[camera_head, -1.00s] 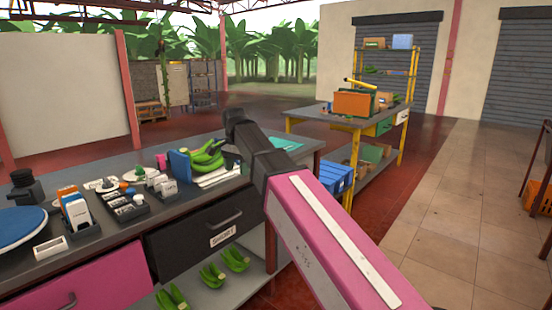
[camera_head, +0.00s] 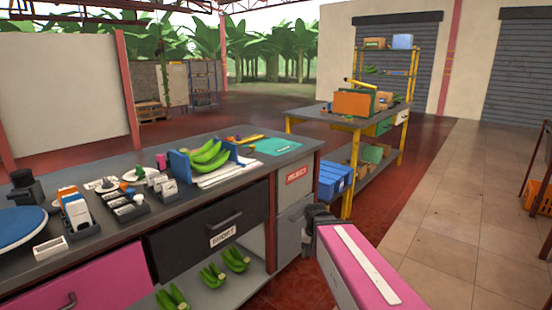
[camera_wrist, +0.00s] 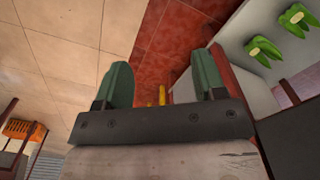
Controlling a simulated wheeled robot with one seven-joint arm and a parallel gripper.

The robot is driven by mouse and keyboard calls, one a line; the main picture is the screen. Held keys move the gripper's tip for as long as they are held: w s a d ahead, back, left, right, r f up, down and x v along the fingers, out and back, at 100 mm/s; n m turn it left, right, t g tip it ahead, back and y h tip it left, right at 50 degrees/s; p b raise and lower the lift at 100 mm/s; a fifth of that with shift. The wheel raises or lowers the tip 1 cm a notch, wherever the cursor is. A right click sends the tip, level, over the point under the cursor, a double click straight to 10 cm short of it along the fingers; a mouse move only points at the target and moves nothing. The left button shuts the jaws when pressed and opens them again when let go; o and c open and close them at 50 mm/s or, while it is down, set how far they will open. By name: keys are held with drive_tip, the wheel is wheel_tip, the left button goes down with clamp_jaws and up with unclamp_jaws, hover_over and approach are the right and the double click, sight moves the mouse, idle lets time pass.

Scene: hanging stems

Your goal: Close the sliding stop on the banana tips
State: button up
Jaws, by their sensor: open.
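A bunch of green bananas (camera_head: 209,157) lies on the bench between upright blue plates (camera_head: 180,165), on a white measuring board (camera_head: 217,175). The blue plate at the right end is partly hidden behind the bananas, and I cannot tell whether it touches the tips. My gripper (camera_wrist: 165,85) shows in the wrist view with its two green fingers wide apart and nothing between them. In the head view my arm is low at the right, beside the bench's end and away from the bananas.
The grey bench (camera_head: 100,235) has a black drawer (camera_head: 208,232) and a lower shelf with several green banana bunches (camera_head: 235,258). Black trays (camera_head: 130,209) with small items stand left of the bananas. A blue crate (camera_head: 335,180) sits beyond the bench's end.

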drive_tip(key=s+d+f+n, duration=0.1)
drive_tip(key=s+d+f, duration=0.3)
drive_tip(key=d+f, duration=0.1)
drive_tip(key=shift+s, duration=0.3)
